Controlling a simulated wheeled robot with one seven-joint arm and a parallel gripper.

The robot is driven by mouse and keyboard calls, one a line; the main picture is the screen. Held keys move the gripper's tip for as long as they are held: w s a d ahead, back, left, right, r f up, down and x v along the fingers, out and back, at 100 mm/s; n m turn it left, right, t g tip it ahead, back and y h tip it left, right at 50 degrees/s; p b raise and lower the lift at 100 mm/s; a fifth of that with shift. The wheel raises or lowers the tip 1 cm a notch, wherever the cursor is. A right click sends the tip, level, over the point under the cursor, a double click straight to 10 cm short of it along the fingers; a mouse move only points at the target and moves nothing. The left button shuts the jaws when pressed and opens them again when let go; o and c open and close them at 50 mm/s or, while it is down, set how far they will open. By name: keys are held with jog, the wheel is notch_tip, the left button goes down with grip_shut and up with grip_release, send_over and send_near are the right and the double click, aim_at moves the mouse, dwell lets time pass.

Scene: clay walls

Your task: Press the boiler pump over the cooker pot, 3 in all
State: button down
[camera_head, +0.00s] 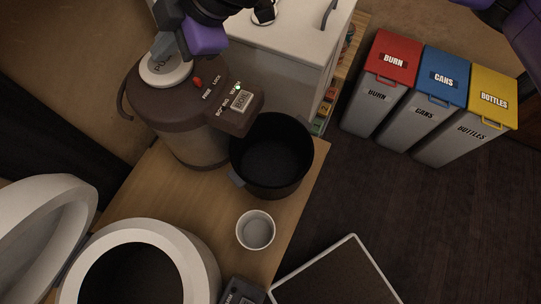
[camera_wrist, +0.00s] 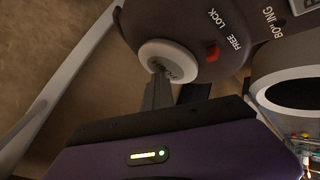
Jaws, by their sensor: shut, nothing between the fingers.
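The brown boiler (camera_head: 190,143) stands on the wooden counter. Its round white pump button (camera_head: 166,70) is on top, and it also shows in the wrist view (camera_wrist: 178,60). My gripper (camera_head: 166,46) is shut and empty, its fingertips at the pump button; they seem to touch it, but I cannot tell how far it is pressed. The red lock slider (camera_head: 197,80) sits nearer FREE than LOCK. The black cooker pot (camera_head: 270,190) stands under the boiler's spout head. Its inside is dark, and I cannot tell whether it holds water.
A white cup (camera_head: 255,230) stands in front of the pot. A white cooker (camera_head: 195,262) with its lid raised is at the lower left. A white cabinet (camera_head: 285,60) is behind. Burn (camera_head: 383,95), cans (camera_head: 428,110) and bottles (camera_head: 478,125) bins stand at the right.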

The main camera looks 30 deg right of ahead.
aim_at(170, 62)
jog(key=shift+r+p, duration=1.75)
jog(key=shift+r, duration=0.8)
dwell(0.5)
